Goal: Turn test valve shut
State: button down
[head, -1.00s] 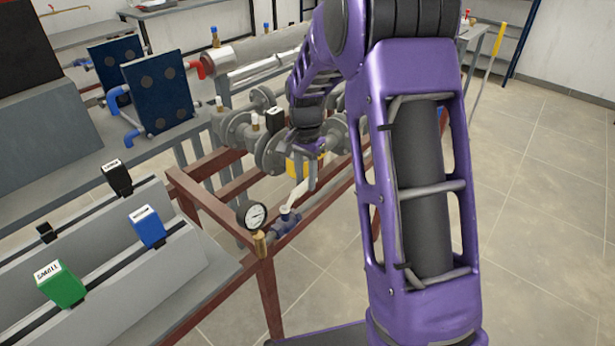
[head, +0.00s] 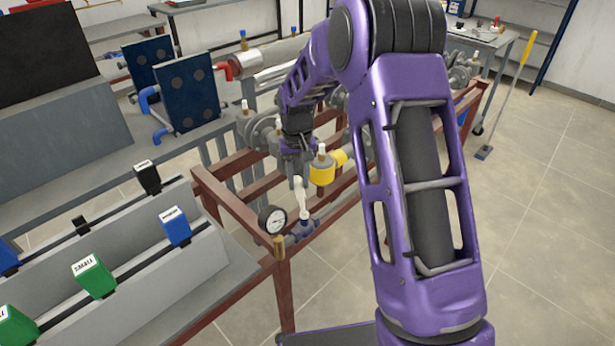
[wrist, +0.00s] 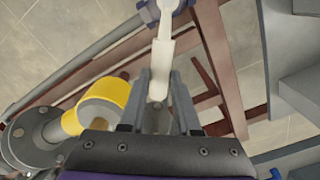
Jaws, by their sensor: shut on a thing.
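The test valve has a blue body (head: 303,229) on a pipe at the near end of the red-brown frame, with a white lever (head: 299,200) rising from it. In the wrist view the lever (wrist: 161,52) runs from the blue body (wrist: 165,5) at the top edge down between my fingers. My gripper (head: 298,183) is at the lever's free end, above the valve body. In the wrist view my gripper (wrist: 160,92) is shut on that end, one finger on each side. The exact contact is partly hidden by the fingers.
A pressure gauge (head: 272,220) stands just left of the valve. A yellow fitting (head: 323,170) is close to my gripper on the right. Red-brown frame bars (head: 232,207) surround the valve. Open tiled floor (head: 545,190) lies to the right.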

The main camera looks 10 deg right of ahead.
jog(key=shift+s+a+n+p, duration=0.25)
jog(key=shift+a+n, duration=0.55)
jog(key=shift+n, duration=0.35)
jog(key=shift+s+a+n+p, duration=0.15)
jog(key=shift+s+a+n, duration=0.1)
jog(key=shift+a+n, duration=0.75)
jog(key=shift+s+a+n+p, duration=0.25)
jog(key=shift+a+n, duration=0.4)
jog(key=shift+n, duration=0.6)
jog(key=c, duration=0.6)
grip_release()
jog(key=shift+c, duration=0.2)
jog(key=shift+r, duration=0.1)
notch_tip(320, 180, up, 17)
jog(key=shift+r+p, duration=0.15)
jog(key=shift+p, duration=0.75)
